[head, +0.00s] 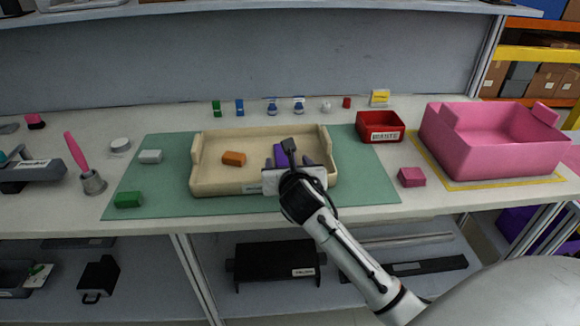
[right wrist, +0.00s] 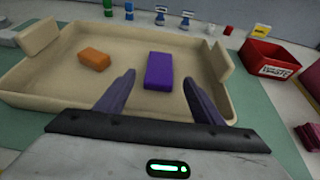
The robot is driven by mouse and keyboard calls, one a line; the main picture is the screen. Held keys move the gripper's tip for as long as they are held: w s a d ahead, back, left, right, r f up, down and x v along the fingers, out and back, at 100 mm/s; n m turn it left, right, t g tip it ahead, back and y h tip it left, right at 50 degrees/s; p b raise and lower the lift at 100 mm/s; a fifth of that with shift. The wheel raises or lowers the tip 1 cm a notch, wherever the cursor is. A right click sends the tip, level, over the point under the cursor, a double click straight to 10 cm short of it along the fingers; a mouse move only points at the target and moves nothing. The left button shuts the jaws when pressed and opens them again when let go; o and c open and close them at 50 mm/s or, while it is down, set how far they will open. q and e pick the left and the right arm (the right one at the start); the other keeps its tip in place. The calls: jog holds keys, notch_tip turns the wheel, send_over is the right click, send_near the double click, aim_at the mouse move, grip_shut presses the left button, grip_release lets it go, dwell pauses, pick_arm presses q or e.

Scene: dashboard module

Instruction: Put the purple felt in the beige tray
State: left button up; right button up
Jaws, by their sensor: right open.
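The purple felt (right wrist: 159,71) is a small purple block lying inside the beige tray (right wrist: 45,57), right of the tray's middle. In the head view the felt (head: 280,153) is partly hidden by my right gripper (head: 292,164). The right gripper is over the tray's front right part. In the right wrist view its fingers (right wrist: 160,97) are spread wide, with the felt ahead between them and not touched. The beige tray also shows in the head view (head: 196,150). My left gripper does not show.
An orange block (right wrist: 95,58) lies in the tray's left part. The tray stands on a green mat (head: 364,185) with a white block (head: 150,156) and a green block (head: 128,200). A red waste bin (head: 380,126), a pink block (head: 411,177) and a large pink bin (head: 490,145) stand right.

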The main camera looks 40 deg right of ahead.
jog(key=shift+v, duration=2.8)
